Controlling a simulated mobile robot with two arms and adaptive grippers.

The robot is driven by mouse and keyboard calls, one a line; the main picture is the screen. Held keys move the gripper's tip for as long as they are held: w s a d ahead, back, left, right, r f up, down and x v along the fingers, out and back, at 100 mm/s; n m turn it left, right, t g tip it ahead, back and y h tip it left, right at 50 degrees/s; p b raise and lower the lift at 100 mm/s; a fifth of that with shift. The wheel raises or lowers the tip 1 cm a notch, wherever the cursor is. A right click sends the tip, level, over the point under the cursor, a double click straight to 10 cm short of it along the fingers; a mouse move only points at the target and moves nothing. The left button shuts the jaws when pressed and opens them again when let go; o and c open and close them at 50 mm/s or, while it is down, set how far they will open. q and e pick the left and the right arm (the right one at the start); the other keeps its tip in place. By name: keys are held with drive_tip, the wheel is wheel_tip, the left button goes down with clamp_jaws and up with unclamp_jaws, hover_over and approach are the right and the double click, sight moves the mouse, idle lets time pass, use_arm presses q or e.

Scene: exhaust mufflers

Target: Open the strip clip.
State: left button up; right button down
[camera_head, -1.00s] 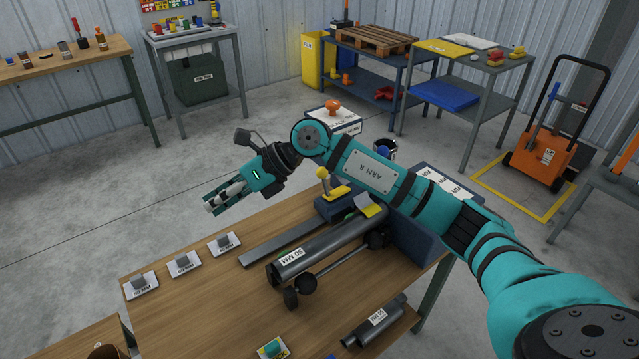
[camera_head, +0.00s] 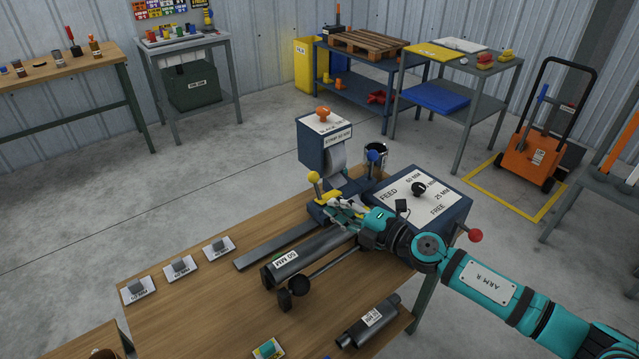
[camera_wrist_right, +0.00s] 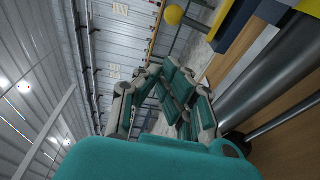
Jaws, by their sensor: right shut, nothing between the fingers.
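The strip clip is a yellow piece on a blue block, with a lever that ends in a yellow ball (camera_head: 313,177). The lever stands roughly upright. A flat grey strip (camera_head: 275,246) runs left from the block along the bench. My right gripper (camera_head: 336,207) is shut and empty, just right of the lever, and partly covers the clip. I cannot tell whether it touches the clip. In the right wrist view the ball (camera_wrist_right: 173,15) is beyond and above the fingers (camera_wrist_right: 165,97), apart from them. My left gripper is not in view.
A grey tube marked 50 MM (camera_head: 309,258) lies in front of the strip. A blue feed box (camera_head: 428,187) with a black knob stands right of the clip, and a blue strip unit (camera_head: 324,145) behind it.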

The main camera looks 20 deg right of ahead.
sight(317, 187)
drive_tip(key=w, duration=0.2)
drive_tip(key=w+a, duration=0.1)
drive_tip(key=w, duration=0.2)
drive_tip(key=w+a, duration=0.1)
drive_tip(key=w, duration=0.2)
drive_tip(key=shift+a+f+b, duration=0.1)
drive_tip(key=shift+f+b, duration=0.2)
drive_tip(key=shift+f, duration=0.05)
drive_tip(key=shift+w, duration=0.3)
drive_tip(key=shift+r, duration=0.1)
